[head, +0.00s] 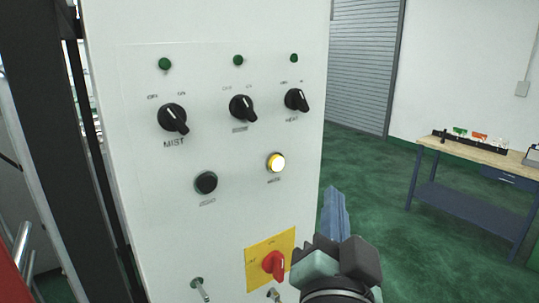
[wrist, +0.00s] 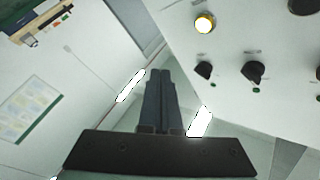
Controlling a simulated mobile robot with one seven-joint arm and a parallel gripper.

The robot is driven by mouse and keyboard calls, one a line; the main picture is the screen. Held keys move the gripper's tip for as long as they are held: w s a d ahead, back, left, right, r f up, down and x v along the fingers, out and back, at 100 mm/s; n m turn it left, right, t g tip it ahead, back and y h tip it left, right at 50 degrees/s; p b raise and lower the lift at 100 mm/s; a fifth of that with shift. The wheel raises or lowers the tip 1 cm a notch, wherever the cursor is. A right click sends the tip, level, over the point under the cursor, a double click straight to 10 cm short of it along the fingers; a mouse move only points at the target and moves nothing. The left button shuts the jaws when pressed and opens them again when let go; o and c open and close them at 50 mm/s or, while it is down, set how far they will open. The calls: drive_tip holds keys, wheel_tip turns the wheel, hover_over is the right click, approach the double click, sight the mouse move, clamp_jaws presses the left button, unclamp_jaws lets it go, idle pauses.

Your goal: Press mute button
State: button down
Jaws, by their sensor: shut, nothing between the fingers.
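A white control panel (head: 235,200) fills the left half of the head view. It has a lit yellow-white button (head: 276,162) and, lower left of it, a black button (head: 206,182). The labels under both are too blurred to read, so I cannot tell which is mute. The lit button also shows in the wrist view (wrist: 204,22), right of my fingers. My gripper (head: 334,192) is to the right of the panel, lower than the lit button. In the wrist view my gripper (wrist: 160,74) is shut and empty, with the fingers together and apart from the button.
Three black knobs (head: 241,107) with green lamps above them sit higher on the panel. A red rotary switch (head: 274,265) on a yellow plate (head: 256,253) is below the buttons. A workbench (head: 480,160) stands at the right. Green floor between is clear.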

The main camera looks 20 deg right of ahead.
sight(276, 163)
drive_tip(key=shift+w, duration=0.1)
drive_tip(key=shift+w+a+b, duration=0.15)
drive_tip(key=shift+w+a, duration=0.35)
drive_tip(key=shift+w, duration=0.85)
drive_tip(key=shift+w+a+b, duration=0.2)
drive_tip(key=shift+w+a, duration=0.35)
drive_tip(key=shift+w, duration=0.85)
drive_tip(key=shift+w+a+b, duration=0.15)
drive_tip(key=shift+w+a, duration=0.35)
drive_tip(key=shift+w, duration=0.85)
drive_tip(key=shift+w+a, duration=0.15)
drive_tip(key=shift+w, duration=0.2)
drive_tip(key=shift+w+a+b, duration=0.15)
drive_tip(key=shift+w+b, duration=0.25)
drive_tip(key=shift+w, duration=0.05)
drive_tip(key=shift+s+d, duration=0.3)
drive_tip(key=shift+s, duration=0.5)
